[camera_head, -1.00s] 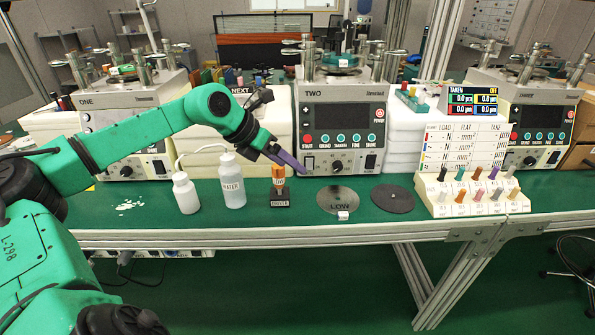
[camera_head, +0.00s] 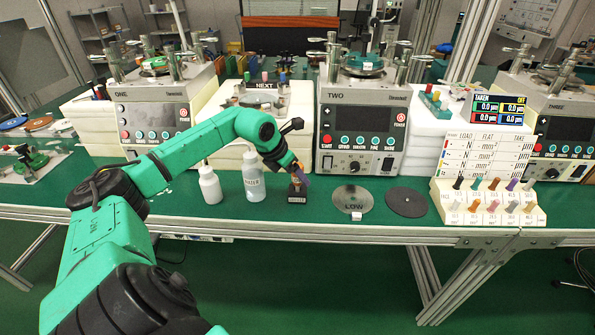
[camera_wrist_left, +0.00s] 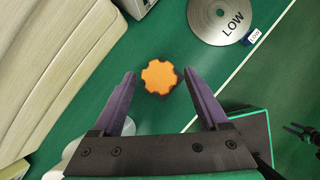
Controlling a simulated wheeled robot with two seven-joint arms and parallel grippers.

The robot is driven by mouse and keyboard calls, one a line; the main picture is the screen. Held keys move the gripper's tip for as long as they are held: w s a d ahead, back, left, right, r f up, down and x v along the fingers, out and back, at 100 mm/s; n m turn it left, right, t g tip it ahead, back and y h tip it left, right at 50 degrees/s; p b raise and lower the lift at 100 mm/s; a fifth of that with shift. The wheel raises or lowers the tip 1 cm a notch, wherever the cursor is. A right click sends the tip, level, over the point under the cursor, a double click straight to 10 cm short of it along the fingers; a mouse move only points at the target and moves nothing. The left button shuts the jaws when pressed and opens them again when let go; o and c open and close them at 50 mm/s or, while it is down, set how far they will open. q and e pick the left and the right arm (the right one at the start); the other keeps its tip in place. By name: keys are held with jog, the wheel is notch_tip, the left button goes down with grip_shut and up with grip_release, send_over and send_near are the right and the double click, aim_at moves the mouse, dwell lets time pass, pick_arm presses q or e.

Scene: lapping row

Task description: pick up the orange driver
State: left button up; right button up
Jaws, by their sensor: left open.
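The orange driver (camera_wrist_left: 160,77) shows from above in the wrist view, its lobed handle end between the fingertips of my left gripper (camera_wrist_left: 159,74). Green shows on both sides of the handle, so neither finger appears to touch it. In the head view my left gripper (camera_head: 300,174) is at the driver, over the small black labelled block (camera_head: 297,197) on the green bench. The gripper and arm hide most of the driver there. The left gripper is open.
Two white bottles, one squeeze bottle (camera_head: 209,186) and one water bottle (camera_head: 252,178), stand just left of the driver. A steel LOW disc (camera_head: 352,199) and a dark disc (camera_head: 406,202) lie to the right. Machine TWO (camera_head: 362,125) stands behind. A peg rack (camera_head: 487,207) is farther right.

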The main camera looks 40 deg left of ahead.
pick_arm(q)
jog(key=x, duration=0.4)
jog(key=shift+w+p, duration=0.2)
jog(key=shift+p, duration=0.1)
jog(key=shift+r, duration=0.15)
grip_shut()
